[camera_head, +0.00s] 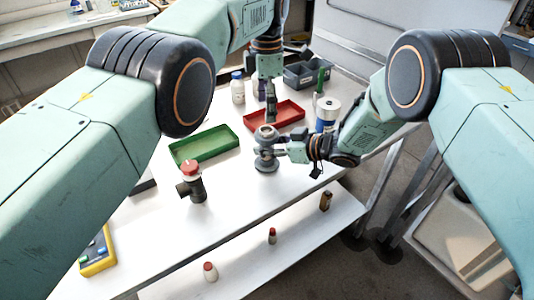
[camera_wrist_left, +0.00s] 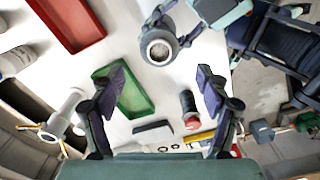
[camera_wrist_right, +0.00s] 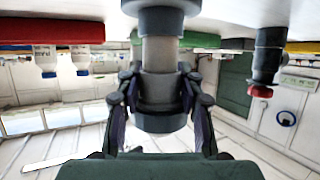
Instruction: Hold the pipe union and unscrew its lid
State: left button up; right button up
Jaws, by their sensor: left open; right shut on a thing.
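The grey pipe union (camera_head: 266,161) stands upright on the white table, with a wide round lid (camera_head: 266,133) at its top. The lid shows from above as a ring in the left wrist view (camera_wrist_left: 158,46). My right gripper (camera_wrist_right: 160,88) is shut on the union's narrower middle, from the right side in the head view. The right wrist view is upside down, with the lid (camera_wrist_right: 161,122) low in it. My left gripper (camera_head: 270,112) points down above and slightly behind the union, open and empty. In the left wrist view the union lies beyond its spread fingertips.
A green tray (camera_head: 229,136) and a red tray (camera_head: 298,119) lie behind the union. A black pipe fitting with a red cap (camera_head: 190,168) stands front left. A blue-and-white can (camera_head: 327,112) stands right, close to my right arm.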

pick_arm(q)
jog(key=shift+a, duration=0.15)
pick_arm(e)
jog(key=shift+a+r, duration=0.1)
jog(key=shift+r, duration=0.05)
grip_shut()
pick_arm(q)
jog(key=shift+w+f, duration=0.1)
pick_arm(e)
jog(key=shift+w, duration=0.15)
